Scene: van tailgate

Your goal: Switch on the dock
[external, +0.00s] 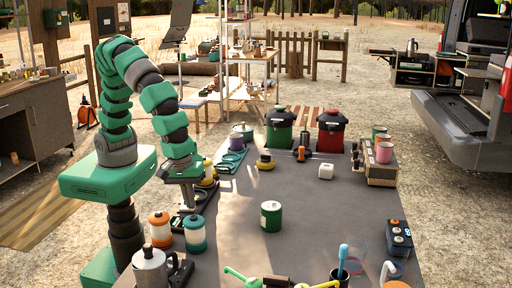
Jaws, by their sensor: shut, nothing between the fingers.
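A small dark box (399,238) with a blue-lit display and knob-like parts on top stands at the right edge of the grey table; it may be the dock, but I cannot tell for sure. My gripper (188,207) points down at the left side of the table, far from that box. It is shut and empty. It is above or beside a dark tray (203,197); I cannot tell whether they touch. The fingertips are small and partly lost against the dark tray.
Orange (160,230) and teal (195,233) canisters stand close to my gripper. A metal pot (150,268) is in front. A green can (271,216) stands mid-table. A rack with cups (381,172) is at right. The table between the green can and the dark box is clear.

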